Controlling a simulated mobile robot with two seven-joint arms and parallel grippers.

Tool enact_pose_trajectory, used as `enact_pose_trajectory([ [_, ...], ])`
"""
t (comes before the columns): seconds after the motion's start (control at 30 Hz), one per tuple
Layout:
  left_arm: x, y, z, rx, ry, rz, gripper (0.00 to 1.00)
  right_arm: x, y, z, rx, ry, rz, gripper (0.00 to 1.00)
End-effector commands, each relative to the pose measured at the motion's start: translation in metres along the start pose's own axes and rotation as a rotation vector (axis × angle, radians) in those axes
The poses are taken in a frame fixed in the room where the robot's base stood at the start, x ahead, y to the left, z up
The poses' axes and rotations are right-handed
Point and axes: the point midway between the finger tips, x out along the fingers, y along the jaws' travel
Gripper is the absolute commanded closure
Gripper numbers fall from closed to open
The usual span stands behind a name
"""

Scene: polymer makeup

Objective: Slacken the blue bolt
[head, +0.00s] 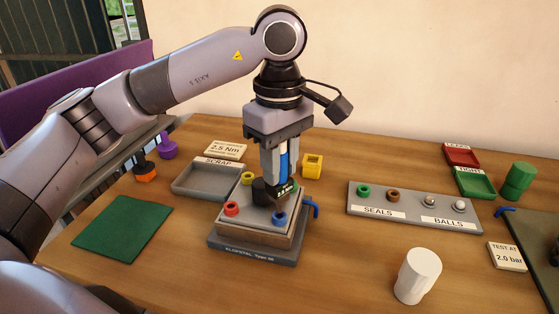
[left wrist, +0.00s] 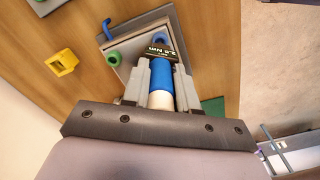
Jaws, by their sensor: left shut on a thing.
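The blue bolt (head: 279,218) stands at the front right corner of the block (head: 255,233) labelled KLOPSTAL. A red bolt (head: 231,209) is at the front left and a yellow-green one (head: 248,178) behind. My left gripper (head: 280,165) points down over the block, shut on an upright tool with a blue and white handle (head: 284,163). The tool's black head (head: 264,190) is low over the block, behind the blue bolt. I cannot tell whether it touches anything. In the left wrist view the blue handle (left wrist: 161,76) sits between the fingers. My right gripper is out of view.
A grey scrap tray (head: 200,194) and a green mat (head: 122,229) lie left of the block. The seals and balls rack (head: 414,220) and a white cylinder (head: 417,276) are further right.

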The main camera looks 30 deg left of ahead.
Motion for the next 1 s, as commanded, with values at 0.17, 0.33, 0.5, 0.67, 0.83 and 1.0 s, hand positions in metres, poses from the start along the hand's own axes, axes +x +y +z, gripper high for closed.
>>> enact_pose_trajectory([
  [0.17,0.006,0.000,0.000,0.000,0.000,0.001,1.00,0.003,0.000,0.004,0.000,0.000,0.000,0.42],
  [0.33,0.010,0.000,0.000,0.000,0.000,0.001,1.00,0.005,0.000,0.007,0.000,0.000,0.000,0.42],
  [0.5,0.014,0.000,0.000,0.000,0.000,0.001,1.00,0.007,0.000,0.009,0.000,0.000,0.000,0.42],
  [0.67,0.018,0.000,0.000,0.000,0.000,0.001,1.00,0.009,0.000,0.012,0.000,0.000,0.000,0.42],
  [0.83,0.017,0.000,0.000,0.000,0.000,0.001,0.43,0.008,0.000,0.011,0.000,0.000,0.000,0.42],
  [1.0,0.017,0.000,0.000,0.000,0.000,0.000,0.43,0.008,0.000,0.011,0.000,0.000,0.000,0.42],
])
